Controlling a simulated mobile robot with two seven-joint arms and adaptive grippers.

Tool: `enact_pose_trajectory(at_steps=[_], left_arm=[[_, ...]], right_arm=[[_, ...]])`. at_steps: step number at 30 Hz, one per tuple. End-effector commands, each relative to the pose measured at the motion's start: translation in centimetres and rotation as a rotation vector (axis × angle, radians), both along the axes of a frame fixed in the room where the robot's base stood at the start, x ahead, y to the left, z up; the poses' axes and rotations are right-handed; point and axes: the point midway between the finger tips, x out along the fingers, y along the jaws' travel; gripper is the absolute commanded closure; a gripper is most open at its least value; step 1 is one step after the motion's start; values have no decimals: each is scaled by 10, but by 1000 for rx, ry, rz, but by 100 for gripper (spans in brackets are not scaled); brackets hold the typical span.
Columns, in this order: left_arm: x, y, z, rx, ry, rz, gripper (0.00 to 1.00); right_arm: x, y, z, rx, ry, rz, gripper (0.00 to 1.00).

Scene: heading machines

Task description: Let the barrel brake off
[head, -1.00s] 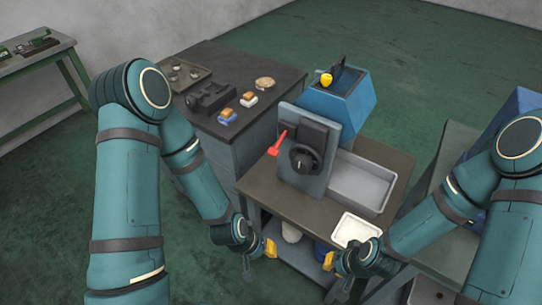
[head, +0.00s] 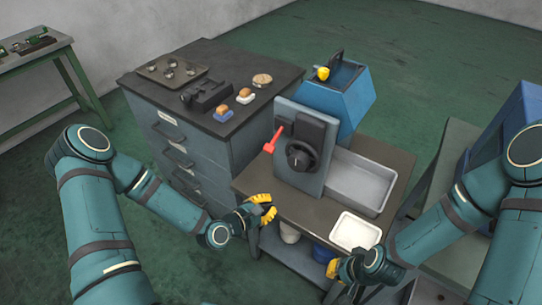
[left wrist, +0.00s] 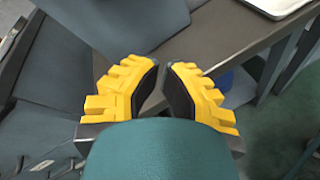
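The machine has an upright grey panel (head: 283,160) with a blue housing (head: 335,98) behind it. A red lever (head: 272,141) sticks out at the panel's left side, tilted down to the left. A black handwheel (head: 302,155) is on the panel's front. No label shows which part is the barrel brake. My left gripper (head: 270,206) is open and empty, below the red lever near the bench's left front edge. Its yellow fingers (left wrist: 163,70) stand apart in the left wrist view. My right gripper (head: 334,268) is low at the bench's front; its finger gap is unclear.
The brown bench (head: 255,184) carries a grey bin (head: 359,182) and a white tray (head: 355,232) right of the panel. A dark cabinet (head: 190,150) stands to the left, with a black device (head: 206,95) and small parts on top. Floor at front left is free.

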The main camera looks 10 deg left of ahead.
Motion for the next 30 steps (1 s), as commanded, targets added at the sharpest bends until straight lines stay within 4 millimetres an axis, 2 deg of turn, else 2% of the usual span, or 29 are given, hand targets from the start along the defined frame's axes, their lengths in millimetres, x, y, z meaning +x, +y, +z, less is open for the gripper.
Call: enact_pose_trajectory(at_steps=[6, 12, 18, 30], left_arm=[[18, 35, 26, -416, -36, 193, 100], [24, 59, 46, -682, -71, 266, 100], [24, 68, 53, -781, -82, 283, 100], [27, 67, 54, -781, -82, 280, 100]], right_arm=[[-2, 0, -8, 1, 5, 4, 100], [-3, 1, -11, 2, 8, 6, 100], [-4, 1, -12, 2, 9, 7, 100], [-4, 1, -12, 2, 9, 7, 100]])
